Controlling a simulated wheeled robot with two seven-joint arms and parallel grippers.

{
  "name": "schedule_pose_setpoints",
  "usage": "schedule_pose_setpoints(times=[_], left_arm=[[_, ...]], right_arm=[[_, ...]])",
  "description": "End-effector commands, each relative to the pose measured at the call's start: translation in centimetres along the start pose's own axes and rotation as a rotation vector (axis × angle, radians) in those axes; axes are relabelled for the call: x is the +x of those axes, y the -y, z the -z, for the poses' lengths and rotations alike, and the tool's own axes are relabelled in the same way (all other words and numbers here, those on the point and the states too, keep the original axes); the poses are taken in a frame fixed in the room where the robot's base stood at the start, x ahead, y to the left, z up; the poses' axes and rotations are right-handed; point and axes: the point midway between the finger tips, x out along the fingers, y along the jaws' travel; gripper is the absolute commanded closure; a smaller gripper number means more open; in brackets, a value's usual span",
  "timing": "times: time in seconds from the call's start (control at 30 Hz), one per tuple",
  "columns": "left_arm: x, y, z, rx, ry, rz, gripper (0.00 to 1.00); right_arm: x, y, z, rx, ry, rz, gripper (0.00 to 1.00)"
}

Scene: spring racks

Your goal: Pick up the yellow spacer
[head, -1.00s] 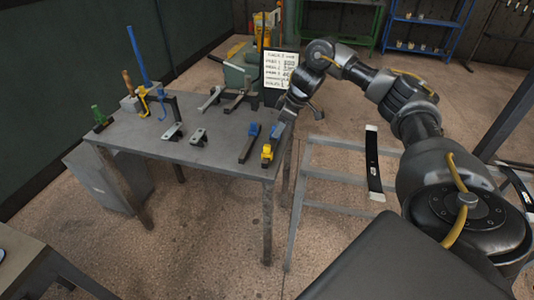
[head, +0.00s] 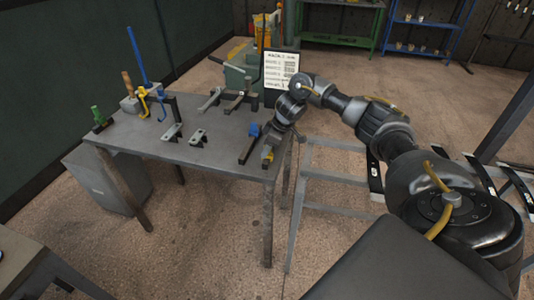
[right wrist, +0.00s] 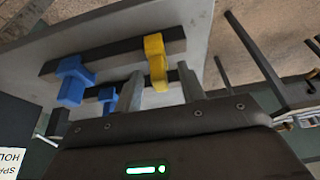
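The yellow spacer (head: 267,157) is near the front right corner of the grey table (head: 215,155), partly hidden by my right arm. In the right wrist view the yellow spacer (right wrist: 155,60) crosses a dark bar (right wrist: 115,52). My right gripper (right wrist: 158,88) is open and empty, its two fingers apart. The spacer lies just beyond the fingertips, in line with the gap between them. In the head view the right gripper (head: 273,138) is low over the table's right end, its fingers hard to make out. My left gripper is not in view.
A blue piece (head: 254,130) stands close to the left of the yellow spacer; blue pieces also show in the right wrist view (right wrist: 72,82). A white sign (head: 281,72) stands behind. The table's front middle is clear.

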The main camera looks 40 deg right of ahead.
Motion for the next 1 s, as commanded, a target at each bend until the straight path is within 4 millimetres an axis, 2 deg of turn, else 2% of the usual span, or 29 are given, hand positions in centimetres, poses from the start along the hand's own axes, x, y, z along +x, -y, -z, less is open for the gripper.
schedule_pose_setpoints(times=[0.27,0.57,0.87,1.0], left_arm=[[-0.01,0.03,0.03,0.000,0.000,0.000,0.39],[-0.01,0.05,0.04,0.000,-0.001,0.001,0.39],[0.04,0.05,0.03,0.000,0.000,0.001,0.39],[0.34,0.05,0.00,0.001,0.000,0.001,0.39]], right_arm=[[0.27,-0.03,-0.01,0.000,-0.001,-0.001,0.61],[0.25,-0.02,-0.01,0.000,-0.001,-0.001,0.99],[0.14,-0.03,0.05,0.000,-0.001,-0.001,0.99],[-0.49,-0.06,0.36,0.000,-0.003,-0.002,0.99]])
